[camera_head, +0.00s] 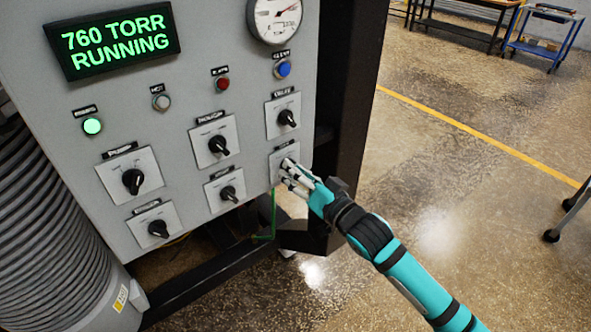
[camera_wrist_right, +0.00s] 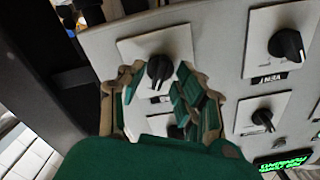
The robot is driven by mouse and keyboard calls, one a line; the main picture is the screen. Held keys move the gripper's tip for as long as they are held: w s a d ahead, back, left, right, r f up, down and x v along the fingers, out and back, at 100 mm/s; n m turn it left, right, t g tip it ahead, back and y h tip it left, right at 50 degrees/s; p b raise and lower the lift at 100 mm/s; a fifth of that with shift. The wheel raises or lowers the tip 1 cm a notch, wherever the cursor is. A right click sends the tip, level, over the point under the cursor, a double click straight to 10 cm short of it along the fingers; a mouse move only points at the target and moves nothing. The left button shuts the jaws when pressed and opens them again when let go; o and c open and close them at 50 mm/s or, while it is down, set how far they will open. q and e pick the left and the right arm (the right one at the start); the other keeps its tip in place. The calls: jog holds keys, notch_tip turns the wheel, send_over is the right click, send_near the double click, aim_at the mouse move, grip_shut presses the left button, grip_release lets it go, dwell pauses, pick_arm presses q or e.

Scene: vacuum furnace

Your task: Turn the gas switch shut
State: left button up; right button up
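The gas switch (camera_head: 277,161) is the lower right switch on the grey panel, a black knob on a pale square plate. In the head view my right gripper (camera_head: 290,172) is in front of it and hides most of the knob. In the right wrist view, which looks upside down, the black knob of the gas switch (camera_wrist_right: 160,70) shows between the spread green fingers of my right gripper (camera_wrist_right: 157,80). Gaps show on both sides of the knob, so the gripper is open. Whether a fingertip touches the plate cannot be told. My left gripper is not in view.
Another knob switch (camera_head: 286,117) sits just above, and a further one (camera_head: 228,194) to the left. The display (camera_head: 118,40) reads 760 TORR RUNNING. A dark frame post (camera_head: 345,90) stands right of the panel.

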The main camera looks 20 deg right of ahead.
jog(key=shift+w+a, duration=0.1)
jog(key=shift+w, duration=0.1)
grip_shut()
jog(key=shift+r+n, duration=0.1)
jog(key=shift+n, duration=0.2)
jog(key=shift+n+p, duration=2.3)
jog(key=shift+n, duration=3.3)
